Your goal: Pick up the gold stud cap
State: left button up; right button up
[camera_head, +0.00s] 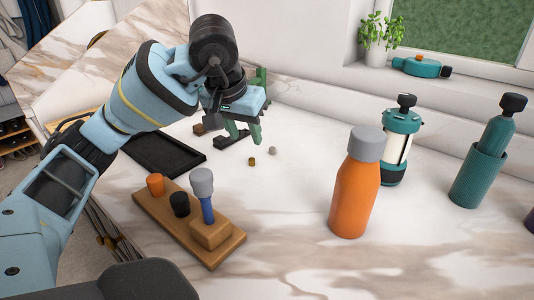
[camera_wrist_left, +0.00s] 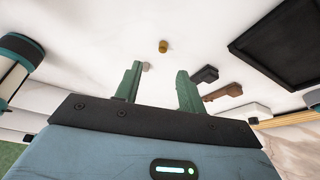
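The gold stud cap (camera_head: 251,162) is a small gold-brown cylinder on the pale marble top, near the middle of the head view. It also shows in the left wrist view (camera_wrist_left: 163,46), beyond the fingertips and roughly in line with the gap between them. My right gripper is not in view.
A wooden block (camera_head: 229,249) with pegs stands in front, and a black tray (camera_head: 164,153) lies left. An orange bottle (camera_head: 355,190), a teal lantern (camera_head: 400,140) and a teal holder with a bottle (camera_head: 477,178) stand right. The marble around the caps is clear.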

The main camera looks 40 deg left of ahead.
aim_at(251, 160)
pick_arm(q)
jog(key=shift+s+f, duration=0.15)
jog(key=shift+f, duration=0.25)
jog(key=shift+a+f, duration=0.1)
jog(key=shift+f, duration=0.35)
jog(key=shift+w+f, duration=0.3)
jog(key=shift+w+a+f+b, duration=0.1)
jog(key=shift+f+b, duration=0.05)
jog(key=shift+b, duration=0.15)
jog(key=x, duration=0.4)
jog(key=shift+a+f+b, duration=0.1)
jog(key=shift+f+b, duration=0.1)
jog(key=shift+b, duration=0.1)
jog(key=shift+f, duration=0.3)
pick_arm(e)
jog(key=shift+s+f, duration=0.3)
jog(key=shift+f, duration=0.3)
